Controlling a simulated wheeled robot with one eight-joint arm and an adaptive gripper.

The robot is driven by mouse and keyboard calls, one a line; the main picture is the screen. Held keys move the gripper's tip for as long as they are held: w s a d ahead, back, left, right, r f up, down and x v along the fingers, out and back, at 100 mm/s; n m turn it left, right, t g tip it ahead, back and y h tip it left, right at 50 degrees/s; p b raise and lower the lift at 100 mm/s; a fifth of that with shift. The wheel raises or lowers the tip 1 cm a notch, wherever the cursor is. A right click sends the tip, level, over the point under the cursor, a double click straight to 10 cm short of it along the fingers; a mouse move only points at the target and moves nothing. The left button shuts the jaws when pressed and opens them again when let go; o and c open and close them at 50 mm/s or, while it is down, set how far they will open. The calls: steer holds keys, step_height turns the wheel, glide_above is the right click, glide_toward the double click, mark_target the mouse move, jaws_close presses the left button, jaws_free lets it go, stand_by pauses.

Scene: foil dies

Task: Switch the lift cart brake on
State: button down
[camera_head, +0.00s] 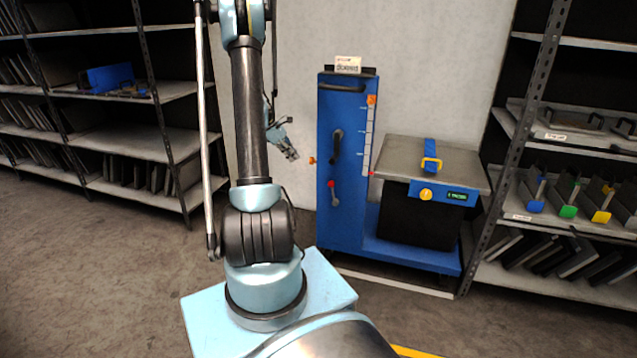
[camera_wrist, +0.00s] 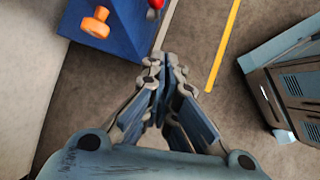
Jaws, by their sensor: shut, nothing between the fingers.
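The blue lift cart (camera_head: 344,221) stands against the wall, right of my arm. Its upright panel carries a lever with a red knob (camera_head: 332,184), a black crank (camera_head: 336,147) and an orange knob (camera_head: 312,160) on the left side. I cannot tell which control is the brake. My gripper (camera_head: 291,155) is left of the panel, apart from it. In the wrist view the fingers (camera_wrist: 164,62) are shut and empty. The orange knob (camera_wrist: 97,22) is ahead and left of the fingertips, and the red knob (camera_wrist: 155,4) is at the top edge, partly cut off.
On the cart's platform is a black box with a grey top (camera_head: 408,150), a yellow handle and a yellow dial (camera_head: 426,194). Another shelf (camera_head: 150,145) is at the left. The floor at left is clear.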

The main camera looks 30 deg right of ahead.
steer(key=shift+n+g, duration=0.3)
steer(key=d+x, duration=0.1)
steer(key=x, duration=1)
steer(key=w+d+r+x, duration=0.1)
steer(key=x, duration=0.4)
steer(key=shift+d+f, duration=0.2)
steer(key=shift+d, duration=0.25)
steer(key=shift+s+d, duration=0.25)
steer(key=shift+d, duration=0.15)
steer(key=shift+s+d+r+t+y, duration=0.4)
steer(key=shift+s+d+t, duration=0.15)
steer(key=shift+s, duration=0.15)
steer(key=shift+s+d+r, duration=0.2)
steer(key=shift+s+d, duration=0.25)
steer(key=shift+s, duration=0.05)
steer(key=shift+w+a, duration=0.1)
